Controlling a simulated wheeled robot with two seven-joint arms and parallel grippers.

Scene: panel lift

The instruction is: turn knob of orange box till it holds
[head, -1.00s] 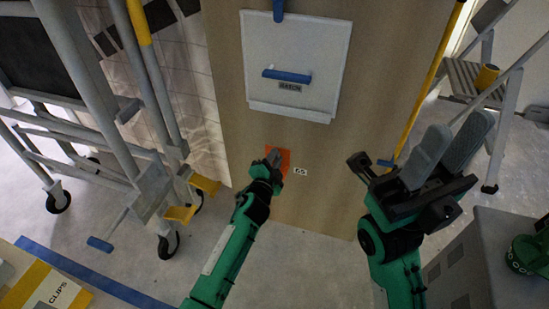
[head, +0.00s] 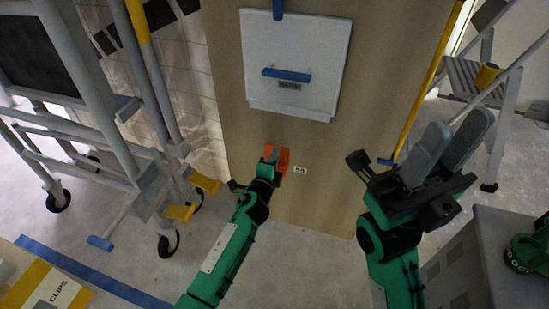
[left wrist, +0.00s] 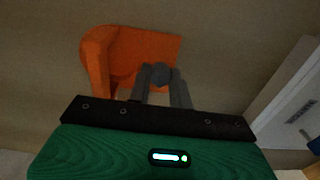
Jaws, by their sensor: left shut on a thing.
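The orange box (head: 284,158) is fixed low on the wooden panel, just left of a small white label. In the left wrist view the orange box (left wrist: 146,48) shows a raised side at its left. My left gripper (head: 270,157) is at the box front. The left wrist view shows my left gripper's grey fingers (left wrist: 161,80) shut around a dark rounded knob (left wrist: 162,72). The knob's far side and any mark on it are hidden. My right gripper (head: 460,130) is held up to the right, its two grey fingers apart with nothing between them.
A white hatch (head: 296,60) with a blue handle (head: 287,75) is above the box. A wheeled scaffold (head: 150,185) stands at left, a stepladder (head: 478,85) at right. A grey cabinet (head: 490,255) is at lower right. The floor before the panel is clear.

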